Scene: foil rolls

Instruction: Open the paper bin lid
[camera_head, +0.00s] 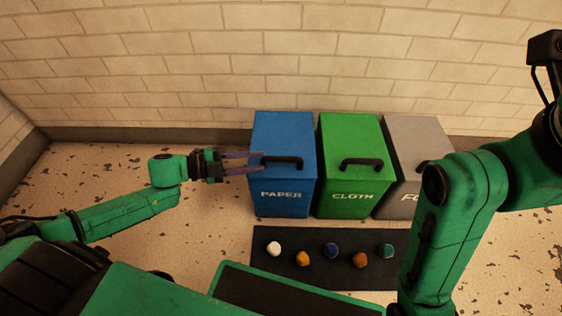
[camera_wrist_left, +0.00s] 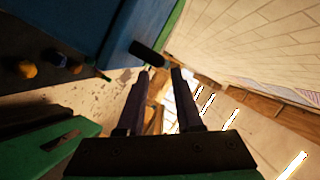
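The blue paper bin (camera_head: 283,190) stands against the wall at the left of a row of three. Its lid (camera_head: 284,132) is shut and has a black handle (camera_head: 283,161) near the front edge. My left gripper (camera_head: 259,161) reaches in from the left, open, with its two fingertips at the handle's left end. I cannot tell whether they touch it. In the left wrist view, the fingers (camera_wrist_left: 160,72) are apart with nothing between them, and the dark handle (camera_wrist_left: 147,53) is just beyond the tips. My right arm shows at the right, but its gripper does not.
A green cloth bin (camera_head: 352,195) and a grey bin (camera_head: 407,135) stand to the right, lids shut. Several small balls lie on a dark mat (camera_head: 330,278) in front of the bins. The floor left of the paper bin is clear.

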